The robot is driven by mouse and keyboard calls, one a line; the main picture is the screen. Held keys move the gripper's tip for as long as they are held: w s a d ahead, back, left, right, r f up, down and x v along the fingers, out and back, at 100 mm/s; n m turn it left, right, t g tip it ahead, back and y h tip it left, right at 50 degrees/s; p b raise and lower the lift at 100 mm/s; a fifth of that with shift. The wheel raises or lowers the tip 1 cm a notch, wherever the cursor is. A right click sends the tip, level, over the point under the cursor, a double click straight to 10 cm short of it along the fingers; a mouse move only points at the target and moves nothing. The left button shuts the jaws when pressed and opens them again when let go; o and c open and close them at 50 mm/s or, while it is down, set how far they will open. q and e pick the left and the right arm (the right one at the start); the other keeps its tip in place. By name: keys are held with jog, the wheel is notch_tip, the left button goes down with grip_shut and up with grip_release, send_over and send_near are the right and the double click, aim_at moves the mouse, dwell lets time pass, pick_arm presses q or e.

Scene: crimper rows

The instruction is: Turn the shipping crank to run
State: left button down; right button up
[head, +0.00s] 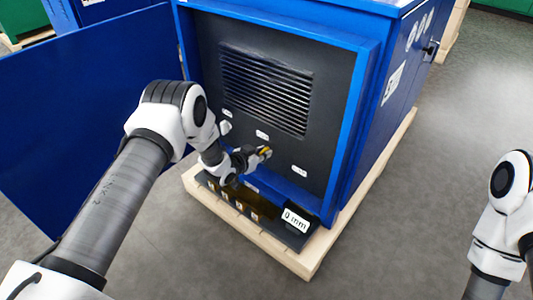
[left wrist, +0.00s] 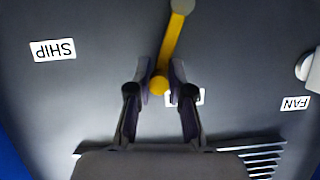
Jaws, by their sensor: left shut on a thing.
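A yellow crank (head: 266,152) sits on the dark front panel (head: 215,60) of a blue cabinet. In the left wrist view its yellow arm (left wrist: 171,42) runs from a grey hub at the top edge to a round yellow knob. My left gripper (left wrist: 160,84) has its fingers on either side of that knob and is shut on it; it also shows in the head view (head: 257,156). A SHIP label (left wrist: 53,50) appears upside down to the left. Another label (left wrist: 185,96) is partly hidden behind the fingers and unreadable. My right gripper is out of view.
A FAN label (left wrist: 295,103) and a white knob (head: 225,127) are on the panel. Vent slats (head: 265,85) lie above. The blue door (head: 80,100) stands open at left. A "0 mm" sign (head: 295,219) is on a dark ledge below. Floor at right is clear.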

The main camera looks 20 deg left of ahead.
pick_arm(q)
jog(key=shift+w+a+r+n+g+h, duration=0.15)
jog(key=shift+w+a+n+h, duration=0.1)
jog(key=shift+a+n+h, duration=0.3)
jog(key=shift+w+a+r+n+g+h, duration=0.1)
jog(key=shift+w+a+n+g+h, duration=0.2)
jog(key=shift+a+n, duration=0.4)
jog(key=shift+d, duration=0.1)
jog(key=c, duration=1.1)
grip_release()
jog(key=shift+d, duration=0.1)
jog(key=shift+s, duration=0.1)
jog(key=v, duration=1.1)
jog(key=shift+s+a, duration=0.3)
jog(key=shift+s, duration=0.1)
